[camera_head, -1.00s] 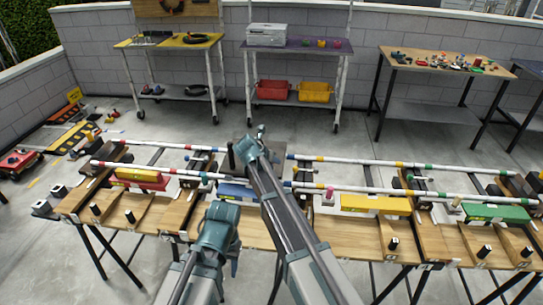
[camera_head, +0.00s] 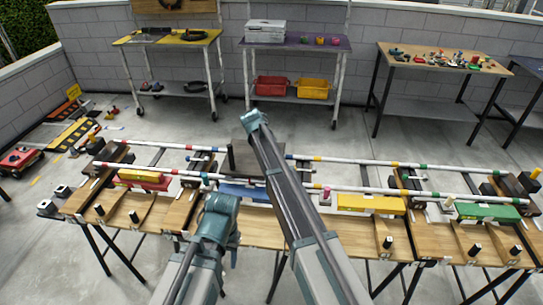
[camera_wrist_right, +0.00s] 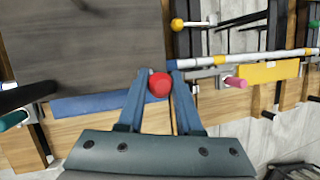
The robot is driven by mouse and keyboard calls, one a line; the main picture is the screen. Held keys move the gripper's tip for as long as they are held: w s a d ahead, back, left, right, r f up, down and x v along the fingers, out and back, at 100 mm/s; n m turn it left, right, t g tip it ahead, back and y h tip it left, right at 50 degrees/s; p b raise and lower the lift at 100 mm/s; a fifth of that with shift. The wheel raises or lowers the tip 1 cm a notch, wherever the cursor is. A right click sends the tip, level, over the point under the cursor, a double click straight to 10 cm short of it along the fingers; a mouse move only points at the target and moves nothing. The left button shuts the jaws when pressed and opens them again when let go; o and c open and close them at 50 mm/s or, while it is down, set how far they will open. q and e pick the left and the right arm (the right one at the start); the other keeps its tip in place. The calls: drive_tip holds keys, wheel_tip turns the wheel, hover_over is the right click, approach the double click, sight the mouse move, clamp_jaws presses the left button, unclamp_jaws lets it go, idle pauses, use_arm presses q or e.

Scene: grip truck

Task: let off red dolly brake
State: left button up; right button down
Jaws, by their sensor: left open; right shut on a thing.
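A red block with a yellow bar on it (camera_head: 145,184) sits on the bench at the left in the head view. A red wheeled cart (camera_head: 20,160) stands on the floor at the far left. I cannot tell which is the dolly named. My left gripper (camera_head: 232,260) is low in front of the bench, open, small and partly hidden by my arm. My right gripper (camera_wrist_right: 158,88) is shut on a red ball knob in the right wrist view. A blue block (camera_wrist_right: 85,104) lies left of it. The right gripper is hidden behind my arm in the head view.
A yellow block (camera_head: 370,204) and a green block (camera_head: 488,212) sit farther right on the bench. Striped white rails (camera_head: 420,167) run along it. A grey panel (camera_wrist_right: 90,45) is near the right gripper, and a pink knob (camera_wrist_right: 236,83) is to its right.

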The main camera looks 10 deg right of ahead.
drive_tip(key=c, duration=0.6)
unclamp_jaws()
drive_tip(key=p+v, duration=1.2)
drive_tip(key=v, duration=0.1)
drive_tip(key=shift+a+r+p, duration=0.1)
drive_tip(key=shift+r+p, duration=0.2)
drive_tip(key=shift+r, duration=0.05)
drive_tip(key=shift+s, duration=0.15)
